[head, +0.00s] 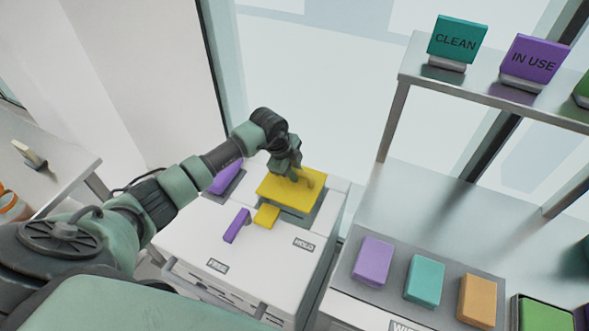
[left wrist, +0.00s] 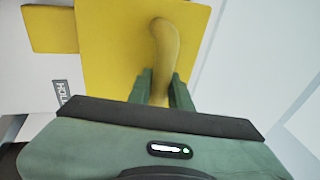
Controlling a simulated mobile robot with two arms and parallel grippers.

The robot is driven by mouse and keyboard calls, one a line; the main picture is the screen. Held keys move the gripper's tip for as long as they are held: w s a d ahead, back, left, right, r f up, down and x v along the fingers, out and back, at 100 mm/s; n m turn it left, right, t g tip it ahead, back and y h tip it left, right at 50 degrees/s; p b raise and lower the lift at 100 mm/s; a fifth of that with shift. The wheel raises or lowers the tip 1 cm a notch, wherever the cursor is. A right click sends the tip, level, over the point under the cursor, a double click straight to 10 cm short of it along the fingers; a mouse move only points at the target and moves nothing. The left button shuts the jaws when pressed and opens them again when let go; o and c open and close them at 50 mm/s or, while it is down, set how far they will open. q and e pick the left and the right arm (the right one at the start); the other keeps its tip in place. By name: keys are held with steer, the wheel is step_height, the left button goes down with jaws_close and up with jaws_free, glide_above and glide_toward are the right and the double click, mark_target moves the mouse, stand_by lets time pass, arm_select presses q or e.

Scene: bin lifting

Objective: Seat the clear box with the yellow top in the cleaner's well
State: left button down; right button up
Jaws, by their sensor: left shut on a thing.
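The clear box's yellow top (head: 278,186) lies over the well at the right of the white cleaner (head: 190,238). In the left wrist view the fingers (left wrist: 161,88) close around the handle (left wrist: 164,45), above the yellow top (left wrist: 110,50). A yellow tab (head: 267,215) is at the top's near edge, by the HOLD label (head: 304,243). My right gripper is not in view.
A purple lever (head: 237,226) stands up left of the tab, and a purple piece (head: 226,178) is behind it. Purple, teal and orange blocks (head: 424,281) lie on the tray at right. A metal shelf (head: 500,85) with signs rises behind.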

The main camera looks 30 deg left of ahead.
arm_select(q)
steer(key=shift+f, duration=0.3)
steer(key=shift+r, duration=0.1)
stand_by(0.4)
steer(key=shift+f, duration=0.45)
stand_by(0.8)
steer(key=c, duration=1.2)
jaws_free()
steer(key=shift+s, duration=0.1)
steer(key=b+v, duration=0.1)
steer(key=v, duration=0.6)
steer(key=shift+s+r, duration=0.1)
steer(key=shift+r, duration=0.3)
